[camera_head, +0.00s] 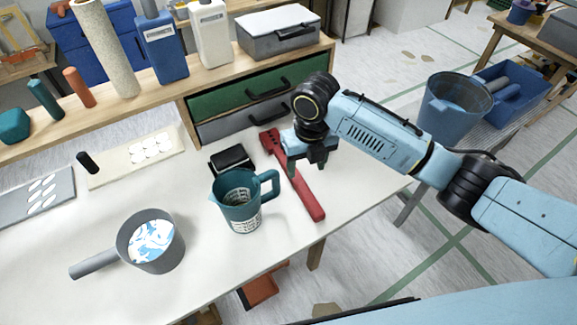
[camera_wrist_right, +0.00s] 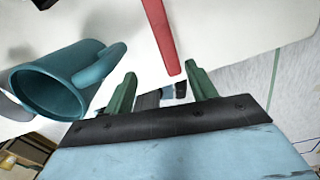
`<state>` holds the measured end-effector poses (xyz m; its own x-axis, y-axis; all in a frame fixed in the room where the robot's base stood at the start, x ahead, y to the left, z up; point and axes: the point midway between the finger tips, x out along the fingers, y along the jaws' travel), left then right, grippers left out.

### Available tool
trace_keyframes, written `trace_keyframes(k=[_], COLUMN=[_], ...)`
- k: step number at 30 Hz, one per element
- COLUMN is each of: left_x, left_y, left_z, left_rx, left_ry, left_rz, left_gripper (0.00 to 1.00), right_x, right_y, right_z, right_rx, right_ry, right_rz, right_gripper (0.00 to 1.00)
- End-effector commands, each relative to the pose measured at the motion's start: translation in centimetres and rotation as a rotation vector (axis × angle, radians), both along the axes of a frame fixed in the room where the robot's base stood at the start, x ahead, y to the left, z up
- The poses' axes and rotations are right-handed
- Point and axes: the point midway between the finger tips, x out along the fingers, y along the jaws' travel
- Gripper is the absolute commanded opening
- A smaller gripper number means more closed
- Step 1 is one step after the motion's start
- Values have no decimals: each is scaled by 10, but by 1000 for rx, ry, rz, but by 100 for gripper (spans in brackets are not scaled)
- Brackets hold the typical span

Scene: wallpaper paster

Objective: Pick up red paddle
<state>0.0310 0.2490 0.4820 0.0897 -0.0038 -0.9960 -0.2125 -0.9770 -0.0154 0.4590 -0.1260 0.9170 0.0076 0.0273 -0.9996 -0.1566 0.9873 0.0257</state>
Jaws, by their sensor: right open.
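The red paddle (camera_head: 307,196) lies on the white table near its right edge, its holed end toward the drawers and its plain end toward the front edge. My right gripper (camera_head: 307,166) is open and empty, fingers pointing down, over or beside the middle of the paddle; part of the paddle is hidden behind it. In the right wrist view the paddle (camera_wrist_right: 161,36) runs down to a point between and beyond the two green fingertips of the gripper (camera_wrist_right: 163,80), with no contact visible. My left gripper is not in view.
A teal measuring jug (camera_head: 238,212) stands just left of the paddle and also shows in the right wrist view (camera_wrist_right: 45,82). A black box (camera_head: 231,159) lies behind it. A grey pot (camera_head: 160,255) is front left. Green and grey drawers (camera_head: 240,100) stand behind.

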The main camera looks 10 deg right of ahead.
Motion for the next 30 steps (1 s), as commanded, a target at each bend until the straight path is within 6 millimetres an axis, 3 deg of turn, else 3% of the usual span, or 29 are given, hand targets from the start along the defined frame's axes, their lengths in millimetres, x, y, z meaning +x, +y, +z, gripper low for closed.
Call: trace_keyframes(k=[5,15,23,30], left_x=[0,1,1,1], left_y=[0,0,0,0], left_z=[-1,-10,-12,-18], left_rx=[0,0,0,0], left_ry=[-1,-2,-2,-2], left_rz=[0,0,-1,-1], left_gripper=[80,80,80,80], right_x=[8,8,8,5], right_y=[-8,-7,-8,-6], right_z=[4,-56,-77,-112], right_rx=[-29,-28,-29,-28], right_ry=[8,10,9,10], right_rz=[101,108,108,107], right_gripper=[56,56,56,56])
